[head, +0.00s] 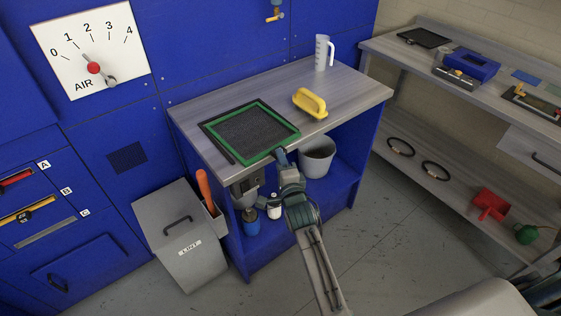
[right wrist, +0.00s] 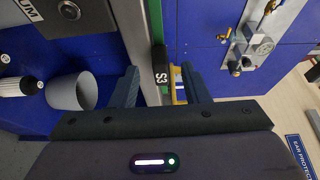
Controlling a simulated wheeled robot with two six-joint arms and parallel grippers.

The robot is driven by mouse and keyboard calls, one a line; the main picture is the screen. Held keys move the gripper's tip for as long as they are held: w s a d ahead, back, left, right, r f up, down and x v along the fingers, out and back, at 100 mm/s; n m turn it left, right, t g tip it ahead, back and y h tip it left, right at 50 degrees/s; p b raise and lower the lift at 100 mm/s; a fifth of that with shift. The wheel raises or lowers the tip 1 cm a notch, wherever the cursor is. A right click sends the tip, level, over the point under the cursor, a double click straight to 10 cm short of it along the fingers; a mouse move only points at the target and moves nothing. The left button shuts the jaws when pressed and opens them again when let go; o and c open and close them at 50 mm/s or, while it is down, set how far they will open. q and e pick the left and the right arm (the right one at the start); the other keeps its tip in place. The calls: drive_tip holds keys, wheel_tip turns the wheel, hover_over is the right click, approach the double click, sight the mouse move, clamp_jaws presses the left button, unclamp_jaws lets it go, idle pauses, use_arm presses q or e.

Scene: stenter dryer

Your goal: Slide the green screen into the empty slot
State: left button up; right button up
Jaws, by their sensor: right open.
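The green screen (head: 287,126), a dark mesh in a green frame, lies flat on the grey bench top near its front left corner. My right gripper (head: 281,156) is at the screen's front right corner, open. In the right wrist view, its fingers (right wrist: 160,80) stand either side of a black tab marked S3 (right wrist: 160,65), with the green frame edge (right wrist: 156,18) beyond; contact cannot be told. Slots A and B on the blue machine hold a red-fronted piece (head: 16,179) and a yellow-fronted piece (head: 27,214). Slot C (head: 45,234) shows a plain grey opening. My left gripper is out of view.
A grey lint bin (head: 180,245) stands between bench and slots. A grey bucket (head: 317,157) sits on the shelf below. Open floor lies right of the bench.

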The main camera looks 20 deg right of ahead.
drive_tip(key=shift+w, duration=0.35)
clamp_jaws()
drive_tip(key=shift+s+d, duration=0.1)
drive_tip(key=shift+s, duration=0.1)
drive_tip(key=shift+s+d+p, duration=0.15)
drive_tip(key=shift+s+d, duration=0.2)
drive_tip(key=shift+s, duration=0.45)
drive_tip(key=shift+s+d+p, duration=0.15)
drive_tip(key=shift+s+d, duration=0.15)
drive_tip(key=shift+s, duration=0.45)
drive_tip(key=shift+s+d+p, duration=0.15)
drive_tip(key=shift+s+d, duration=0.2)
drive_tip(key=shift+s, duration=0.45)
